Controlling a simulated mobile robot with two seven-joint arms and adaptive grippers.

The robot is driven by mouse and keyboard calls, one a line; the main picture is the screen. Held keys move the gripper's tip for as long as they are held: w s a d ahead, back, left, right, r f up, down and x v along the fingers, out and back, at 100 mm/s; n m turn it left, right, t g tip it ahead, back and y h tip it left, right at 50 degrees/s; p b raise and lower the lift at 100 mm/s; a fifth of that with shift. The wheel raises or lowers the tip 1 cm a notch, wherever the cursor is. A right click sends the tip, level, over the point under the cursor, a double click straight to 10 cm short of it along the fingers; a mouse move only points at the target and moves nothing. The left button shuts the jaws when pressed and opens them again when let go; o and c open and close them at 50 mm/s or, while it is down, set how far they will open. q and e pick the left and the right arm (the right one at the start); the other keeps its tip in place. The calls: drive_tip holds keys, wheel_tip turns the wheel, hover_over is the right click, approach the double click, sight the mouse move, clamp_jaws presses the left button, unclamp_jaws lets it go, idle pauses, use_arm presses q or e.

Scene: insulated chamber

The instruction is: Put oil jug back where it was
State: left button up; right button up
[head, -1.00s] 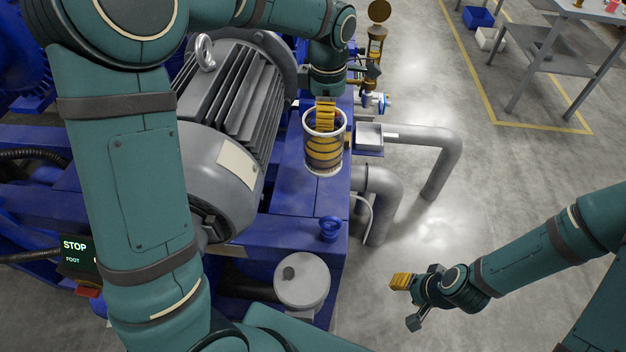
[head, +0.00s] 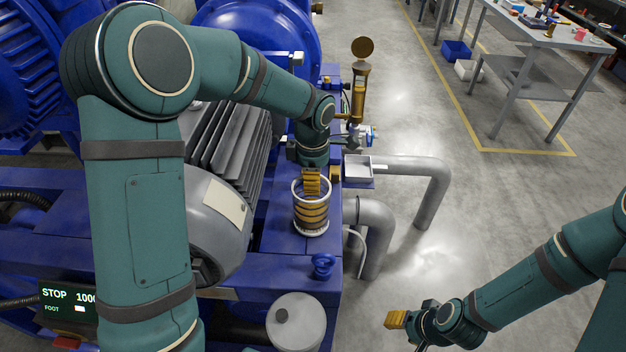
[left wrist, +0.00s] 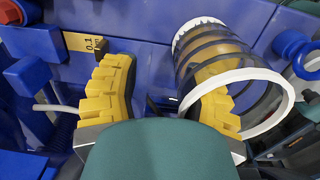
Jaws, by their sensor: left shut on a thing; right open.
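The oil jug appears to be the clear, dark-banded cylinder with white rims (head: 311,215), amber inside, above the blue base's right edge. It looks about upright; I cannot tell whether it touches the base. My left gripper (head: 312,178) is shut on it from above. In the left wrist view the jug (left wrist: 240,62) is right of centre, with one yellow finger at its open rim and the other left of it; the exact contact between the fingers (left wrist: 160,100) is unclear. My right gripper (head: 398,321) is open and empty over the floor.
A brass fitting with a round lid (head: 357,95) and a small grey tray (head: 357,167) stand behind the jug. The grey motor (head: 215,225) is to its left, grey pipes (head: 425,190) to its right. A blue ring (head: 322,265) and grey round lid (head: 297,322) are nearer.

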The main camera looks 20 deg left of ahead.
use_arm(q)
drive_tip(key=shift+f, duration=0.2)
drive_tip(key=shift+f, duration=0.15)
drive_tip(key=o, duration=1.3)
drive_tip(key=shift+r, duration=0.25)
drive_tip(key=r+p, duration=0.1)
drive_tip(key=r, duration=1.1)
drive_tip(key=shift+s+p, duration=0.2)
drive_tip(key=shift+p, duration=0.2)
drive_tip(key=shift+f, duration=0.1)
